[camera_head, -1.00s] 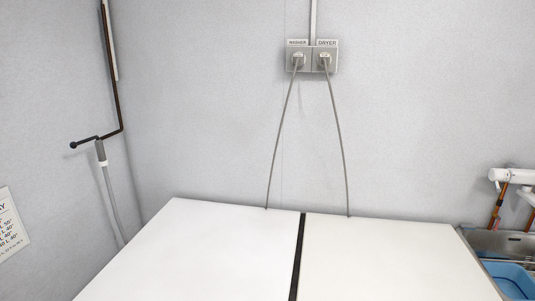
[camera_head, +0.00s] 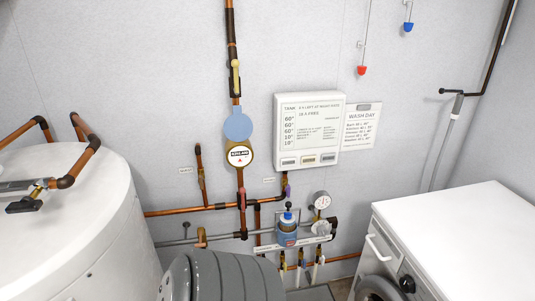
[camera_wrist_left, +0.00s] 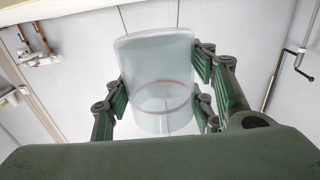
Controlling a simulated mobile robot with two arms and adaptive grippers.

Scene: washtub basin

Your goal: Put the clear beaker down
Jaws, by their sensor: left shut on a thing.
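The clear beaker (camera_wrist_left: 158,62) is in the left wrist view. It is a see-through cup with a thin red line around it. My left gripper (camera_wrist_left: 162,95) is shut on it, with green ribbed finger pads on both sides of its wall. The beaker looks empty. I cannot tell from this view whether anything is under it. Neither the beaker nor a gripper shows in the head view. My right gripper is in no view.
In the head view a white washing machine (camera_head: 455,225) stands at the right with a bare top. A white tank (camera_head: 75,215) stands at the left. A grey ribbed object (camera_head: 230,275) is at bottom centre. Copper pipes (camera_head: 190,209) and a white panel (camera_head: 308,130) are on the wall.

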